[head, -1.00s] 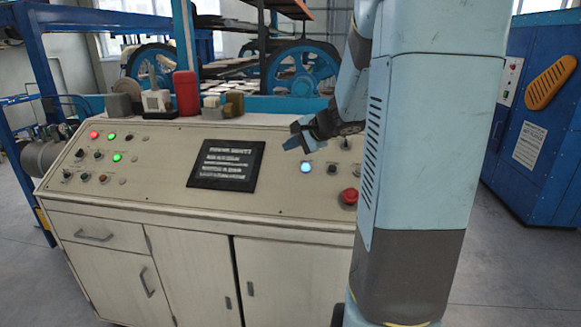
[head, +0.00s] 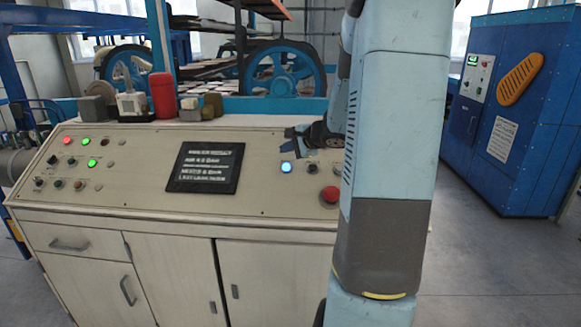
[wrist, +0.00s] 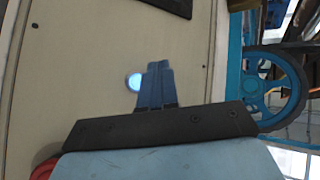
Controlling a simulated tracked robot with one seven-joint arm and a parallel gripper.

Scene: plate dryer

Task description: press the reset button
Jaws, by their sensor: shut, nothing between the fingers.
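A round button glowing pale blue-white (head: 286,167) sits on the right part of the sloping control panel; no label on it can be read. It also shows in the wrist view (wrist: 134,82), just left of my fingers. My gripper (head: 291,133) is shut and empty, just above and behind this button in the head view. In the wrist view the closed blue fingers (wrist: 158,68) lie beside the button; I cannot tell their height over the panel. A red mushroom button (head: 331,195) stands to the right, partly behind my arm.
The cream console (head: 110,213) carries a dark text screen (head: 206,167) in its middle and several small lamps and knobs at left. A red canister (head: 163,95) and small blocks stand on its back ledge. A blue cabinet (head: 515,140) stands at right beyond open floor.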

